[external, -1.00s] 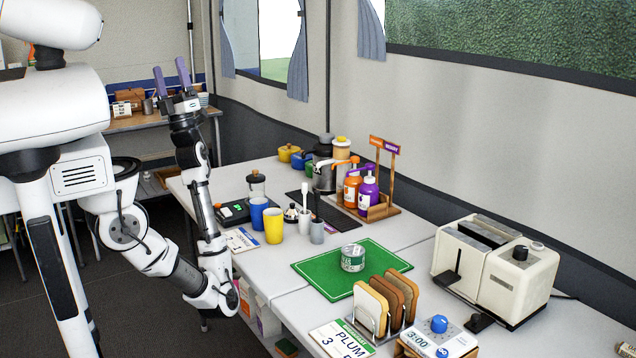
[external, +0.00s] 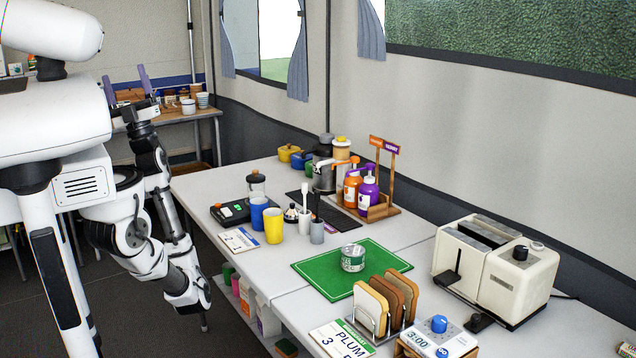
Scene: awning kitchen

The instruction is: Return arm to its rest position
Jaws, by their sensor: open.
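My gripper (external: 126,86) is raised at the upper left, its two purple fingers pointing up and spread apart. It is open, and nothing shows between the fingers. My arm (external: 165,205) is folded beside my body, left of the table's edge and clear of the table. The gripper stands in front of the back shelf in the picture, well away from the items on the main table.
The white table (external: 240,290) carries a green mat (external: 320,284) with a can (external: 352,257), a bread rack (external: 385,303), a toaster (external: 495,268), a yellow cup (external: 274,226) and a blue cup (external: 259,213). A back shelf (external: 185,117) holds cups. Dark floor (external: 150,320) lies open beside the table.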

